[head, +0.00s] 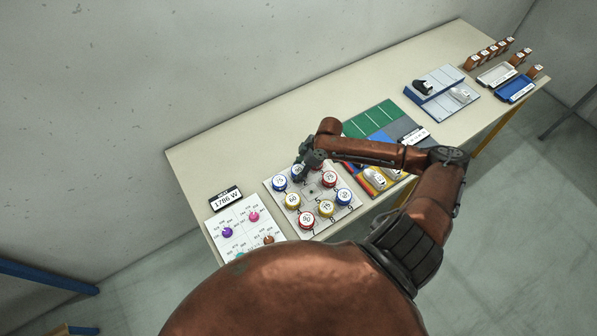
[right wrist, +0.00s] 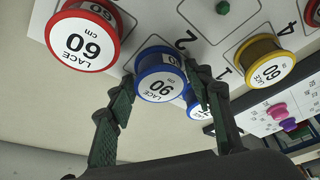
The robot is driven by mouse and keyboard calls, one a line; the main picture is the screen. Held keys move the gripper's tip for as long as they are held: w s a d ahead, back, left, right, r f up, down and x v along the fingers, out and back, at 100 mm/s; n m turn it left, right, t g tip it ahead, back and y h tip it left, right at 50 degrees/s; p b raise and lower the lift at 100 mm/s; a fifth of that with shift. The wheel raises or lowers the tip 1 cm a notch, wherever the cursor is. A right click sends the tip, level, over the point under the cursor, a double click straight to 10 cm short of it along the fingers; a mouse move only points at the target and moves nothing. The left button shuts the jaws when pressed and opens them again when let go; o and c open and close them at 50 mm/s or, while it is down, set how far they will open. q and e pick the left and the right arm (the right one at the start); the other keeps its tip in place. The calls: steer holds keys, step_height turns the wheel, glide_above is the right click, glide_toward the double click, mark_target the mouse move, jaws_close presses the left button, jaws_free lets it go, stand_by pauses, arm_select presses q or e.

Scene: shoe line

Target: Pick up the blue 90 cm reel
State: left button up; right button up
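The blue 90 cm reel (right wrist: 161,76) stands upright on the board in the right wrist view, its white label reading LACE 90. My right gripper (right wrist: 160,85) is open, with one finger on each side of this reel. I cannot tell whether the fingers touch it. In the head view my right gripper (head: 309,164) is over the back part of the reel board (head: 312,199) and hides much of what is under it. My left gripper is not in view.
In the right wrist view, a red 60 cm reel (right wrist: 84,38), a yellow 60 reel (right wrist: 269,64) and another blue reel (right wrist: 203,108) stand close around.

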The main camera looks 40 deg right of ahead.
steer(key=c, duration=0.8)
